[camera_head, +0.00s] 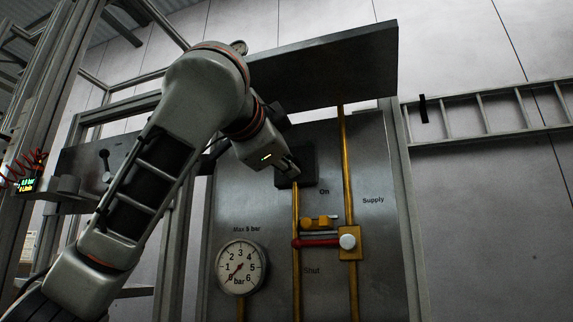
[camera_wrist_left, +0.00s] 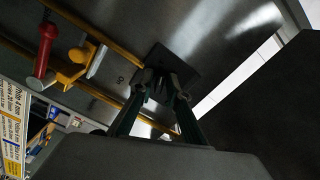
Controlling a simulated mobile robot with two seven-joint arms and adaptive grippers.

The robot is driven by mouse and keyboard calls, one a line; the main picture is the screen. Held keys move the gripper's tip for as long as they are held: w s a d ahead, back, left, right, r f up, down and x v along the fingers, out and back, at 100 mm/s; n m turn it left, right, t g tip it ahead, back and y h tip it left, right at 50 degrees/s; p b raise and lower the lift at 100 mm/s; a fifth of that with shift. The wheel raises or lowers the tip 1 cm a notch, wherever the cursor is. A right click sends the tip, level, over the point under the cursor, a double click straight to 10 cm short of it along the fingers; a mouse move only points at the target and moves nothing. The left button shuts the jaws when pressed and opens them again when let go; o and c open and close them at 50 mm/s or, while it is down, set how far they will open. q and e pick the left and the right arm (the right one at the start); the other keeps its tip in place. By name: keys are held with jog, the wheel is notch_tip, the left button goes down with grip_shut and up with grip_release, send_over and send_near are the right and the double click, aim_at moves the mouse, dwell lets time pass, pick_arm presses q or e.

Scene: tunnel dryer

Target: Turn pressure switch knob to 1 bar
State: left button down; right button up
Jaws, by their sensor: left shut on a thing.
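The pressure switch is a dark square box (camera_head: 308,160) on the grey metal panel, above a yellow pipe. My left gripper (camera_head: 287,172) reaches it from the left and covers part of it. In the left wrist view both fingers (camera_wrist_left: 160,88) are closed in on a small dark part, seemingly the knob, in front of the dark square plate (camera_wrist_left: 184,66). The knob's pointer and scale cannot be made out. The round white gauge (camera_head: 241,267), marked "bar" under "Max 5 bar", has its red needle pointing lower left, near 0. My right gripper is not in view.
A metal canopy (camera_head: 330,70) overhangs the panel. A small lit display (camera_head: 26,184) stands at far left.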

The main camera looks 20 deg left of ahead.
pick_arm(q)
jog(key=shift+n, duration=0.6)
jog(key=c, duration=2.2)
grip_release()
jog(key=shift+o, duration=0.2)
jog(key=s, duration=1.2)
jog(key=shift+a, duration=0.2)
jog(key=shift+f, duration=0.1)
